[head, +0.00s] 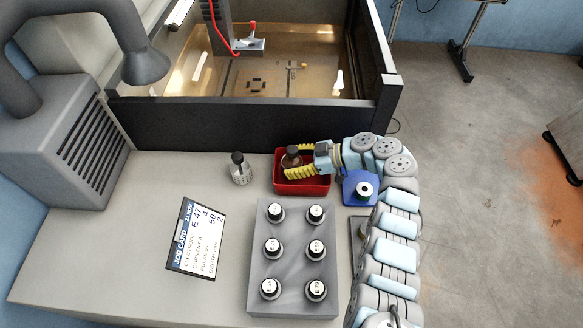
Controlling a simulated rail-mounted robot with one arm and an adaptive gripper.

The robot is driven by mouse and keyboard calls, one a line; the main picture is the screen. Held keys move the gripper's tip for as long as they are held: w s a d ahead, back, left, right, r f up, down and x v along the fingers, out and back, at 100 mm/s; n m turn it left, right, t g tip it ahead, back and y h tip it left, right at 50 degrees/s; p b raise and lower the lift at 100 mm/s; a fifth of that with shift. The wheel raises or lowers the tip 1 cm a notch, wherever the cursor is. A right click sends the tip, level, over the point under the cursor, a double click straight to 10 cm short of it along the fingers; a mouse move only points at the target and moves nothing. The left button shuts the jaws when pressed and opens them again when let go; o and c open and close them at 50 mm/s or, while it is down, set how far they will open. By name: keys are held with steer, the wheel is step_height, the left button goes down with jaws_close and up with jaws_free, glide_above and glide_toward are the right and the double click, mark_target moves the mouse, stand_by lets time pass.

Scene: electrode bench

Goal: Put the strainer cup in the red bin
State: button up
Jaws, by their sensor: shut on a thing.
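The red bin (302,187) stands on the bench against the black tank wall. My gripper (288,162), with yellow ribbed fingers, reaches in from the right and is over the bin. It is shut on a brownish piece with a dark round top (291,153), held between the fingers at the bin's opening. I cannot tell whether the piece touches the bin floor. A grey perforated cup with a black knob (241,172), which looks like the strainer cup, stands upright on the bench just left of the bin, apart from my gripper.
A grey rack (293,228) with several black-and-white capped holders stands in front of the bin. A blue holder (350,198) is to the bin's right, below my arm. A job card (196,238) lies at left. A grey machine (65,140) stands far left. The bench front left is clear.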

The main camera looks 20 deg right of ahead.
steer(key=shift+f, duration=1.5)
steer(key=shift+f+b, duration=0.15)
steer(key=shift+b, duration=0.25)
steer(key=o, duration=1)
steer(key=shift+r, duration=0.2)
steer(key=shift+v, duration=2.05)
